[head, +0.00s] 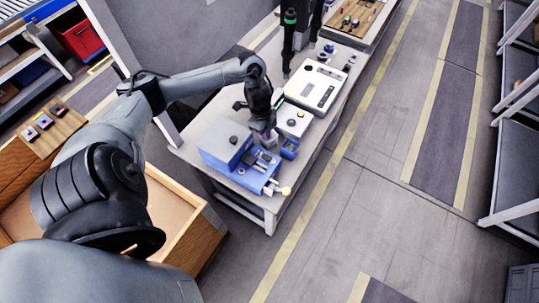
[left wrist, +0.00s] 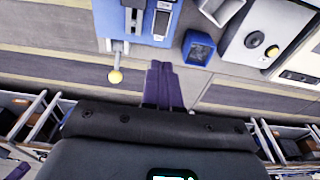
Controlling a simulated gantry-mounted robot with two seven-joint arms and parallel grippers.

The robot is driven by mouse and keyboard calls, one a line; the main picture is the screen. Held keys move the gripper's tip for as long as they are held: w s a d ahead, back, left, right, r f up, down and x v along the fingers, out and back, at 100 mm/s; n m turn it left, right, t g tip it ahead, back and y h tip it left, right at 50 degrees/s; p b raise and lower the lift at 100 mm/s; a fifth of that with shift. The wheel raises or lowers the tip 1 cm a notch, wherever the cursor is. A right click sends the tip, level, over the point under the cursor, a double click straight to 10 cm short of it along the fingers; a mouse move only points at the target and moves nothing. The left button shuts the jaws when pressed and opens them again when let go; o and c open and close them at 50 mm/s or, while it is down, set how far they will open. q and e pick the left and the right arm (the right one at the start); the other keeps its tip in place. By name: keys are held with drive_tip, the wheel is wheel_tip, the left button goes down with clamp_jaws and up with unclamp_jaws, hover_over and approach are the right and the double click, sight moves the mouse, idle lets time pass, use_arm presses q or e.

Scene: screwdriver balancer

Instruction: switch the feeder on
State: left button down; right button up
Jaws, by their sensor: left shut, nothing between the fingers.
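My left gripper (head: 268,141) is shut and empty, above the blue machine and close to the small blue bin in the head view. Its dark fingers also show together in the left wrist view (left wrist: 161,68). No label tells which device is the feeder.
The small blue bin (left wrist: 198,48) stands between the blue machine and the pale box. A larger white case (head: 316,84) stands farther back on the table (head: 194,133). Dark upright tools (head: 289,45) are above the table's far part. The floor right of the table is clear.

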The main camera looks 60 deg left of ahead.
use_arm(q)
drive_tip(key=b, duration=0.1)
approach(270, 159)
drive_tip(key=f, duration=0.6)
drive_tip(key=shift+w+d+f, duration=0.3)
drive_tip(key=shift+w+f, duration=0.05)
drive_tip(key=shift+f, duration=0.05)
use_arm(e)
drive_tip(key=shift+f, duration=0.5)
